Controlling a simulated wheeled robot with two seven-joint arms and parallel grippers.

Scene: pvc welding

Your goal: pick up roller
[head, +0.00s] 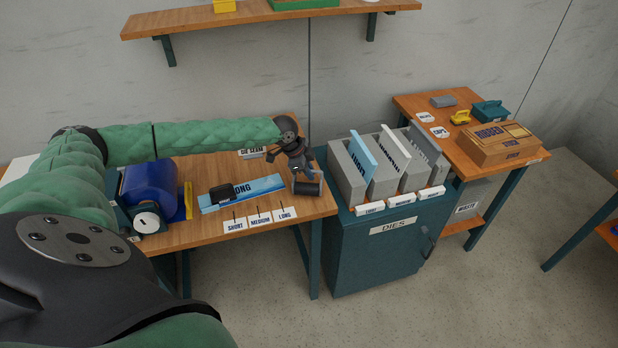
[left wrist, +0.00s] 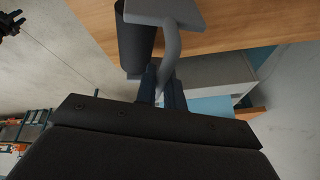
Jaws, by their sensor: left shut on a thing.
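The roller (head: 308,188) is a dark cylinder on a grey frame at the right end of the left wooden table. In the left wrist view, its dark cylinder (left wrist: 134,46) and bent grey frame (left wrist: 172,48) show just beyond the fingers. My left gripper (head: 300,168) reaches down over it from the left and is shut on the roller. In the left wrist view my gripper's fingers (left wrist: 162,92) meet at the grey frame; the exact grip spot is partly hidden. I cannot tell whether the roller touches the table. My right gripper is not in view.
A blue strip labelled LONG (head: 262,186) with a black block lies left of the roller. A blue roll (head: 148,190) stands further left. The teal dies cabinet (head: 375,255), holding upright dies, stands close on the right. A wooden shelf (head: 270,16) hangs above.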

